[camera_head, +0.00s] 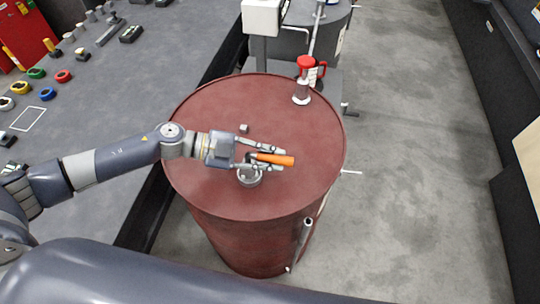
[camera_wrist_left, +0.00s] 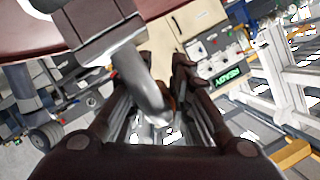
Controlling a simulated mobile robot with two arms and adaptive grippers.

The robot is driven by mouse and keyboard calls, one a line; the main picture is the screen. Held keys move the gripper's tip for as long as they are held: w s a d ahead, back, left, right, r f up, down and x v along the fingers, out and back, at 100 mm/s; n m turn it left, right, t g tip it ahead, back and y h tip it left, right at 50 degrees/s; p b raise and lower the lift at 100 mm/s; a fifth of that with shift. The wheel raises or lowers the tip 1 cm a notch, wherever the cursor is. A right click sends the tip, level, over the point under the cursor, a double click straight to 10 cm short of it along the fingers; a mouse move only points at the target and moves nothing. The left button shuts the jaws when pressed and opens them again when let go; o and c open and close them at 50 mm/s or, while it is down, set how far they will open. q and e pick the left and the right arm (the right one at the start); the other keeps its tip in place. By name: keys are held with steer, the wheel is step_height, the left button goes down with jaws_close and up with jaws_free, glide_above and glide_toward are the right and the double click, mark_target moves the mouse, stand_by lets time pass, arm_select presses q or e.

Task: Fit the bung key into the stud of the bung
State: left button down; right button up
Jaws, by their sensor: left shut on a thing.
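The bung key (camera_head: 274,159) has an orange handle and is held between the fingers of my left gripper (camera_head: 280,158), just above the barrel top. Its bent grey metal shank (camera_wrist_left: 138,72) fills the middle of the left wrist view, with a dark grey block at its end. The bung (camera_head: 249,179) is a round grey fitting on the red barrel's lid, directly below the gripper in the head view. The fingers and key partly cover it. I cannot tell whether the key touches the stud. My right gripper is out of view.
The red barrel (camera_head: 215,112) has a small pale cube (camera_head: 244,128) on its lid. A second, grey barrel (camera_head: 335,30) stands behind. A grey bench (camera_head: 125,95) lies left; open floor lies right.

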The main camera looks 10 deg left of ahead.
arm_select(q)
steer(key=shift+f, duration=0.3)
steer(key=shift+f+b, duration=0.7)
steer(key=shift+f, duration=0.4)
steer(key=c, duration=1.4)
jaws_free()
steer(key=shift+o, duration=0.2)
steer(key=shift+f, duration=0.1)
steer(key=shift+a, duration=0.1)
steer(key=v, duration=1.1)
steer(key=shift+a+r, duration=0.2)
steer(key=shift+a, duration=0.15)
